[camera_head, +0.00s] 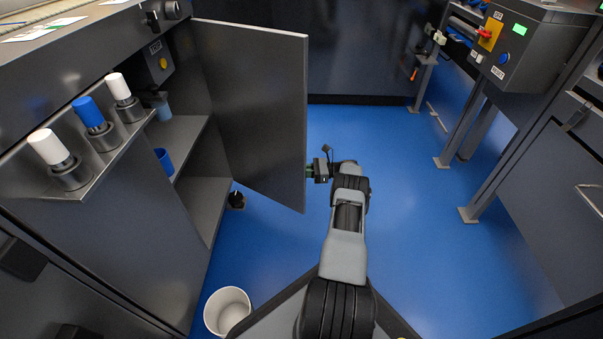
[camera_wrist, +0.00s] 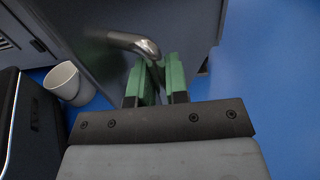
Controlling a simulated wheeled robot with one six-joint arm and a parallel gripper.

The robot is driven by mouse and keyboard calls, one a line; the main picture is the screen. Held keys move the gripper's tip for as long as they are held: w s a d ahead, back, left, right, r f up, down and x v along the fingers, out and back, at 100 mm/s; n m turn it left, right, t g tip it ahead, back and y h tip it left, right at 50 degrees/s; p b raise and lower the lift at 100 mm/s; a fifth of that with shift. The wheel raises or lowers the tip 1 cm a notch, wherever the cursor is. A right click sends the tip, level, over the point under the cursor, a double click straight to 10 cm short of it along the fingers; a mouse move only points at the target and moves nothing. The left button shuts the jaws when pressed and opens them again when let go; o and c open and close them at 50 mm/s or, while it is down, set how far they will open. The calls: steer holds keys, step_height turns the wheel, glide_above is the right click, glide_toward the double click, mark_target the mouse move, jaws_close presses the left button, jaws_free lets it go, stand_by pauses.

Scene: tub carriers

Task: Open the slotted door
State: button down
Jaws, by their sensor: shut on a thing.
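A grey cabinet door (camera_head: 255,105) stands wide open in the head view, swung out from the cabinet on the left, its inner face showing. No slots can be made out on this face. My gripper (camera_head: 318,170) is at the door's free edge, on its far side. In the wrist view, the green fingers of my gripper (camera_wrist: 157,72) are shut on the end of a bent metal handle (camera_wrist: 130,41), in front of the door's outer face (camera_wrist: 190,22). The handle is hidden in the head view.
The open cabinet has a shelf (camera_head: 178,137) with blue cups. A white bin (camera_head: 228,309) stands on the floor by the cabinet, and a small dark object (camera_head: 237,201) lies below the door. Blue floor (camera_head: 420,250) is clear to the right, up to a machine (camera_head: 520,50) on legs.

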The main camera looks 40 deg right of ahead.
steer(key=shift+w+a, duration=0.15)
steer(key=shift+w, duration=0.05)
steer(key=c, duration=1.4)
jaws_free()
steer(key=shift+a, duration=0.1)
steer(key=shift+o, duration=1.3)
steer(key=shift+s+d, duration=0.1)
steer(key=shift+d, duration=0.15)
steer(key=shift+r, duration=0.1)
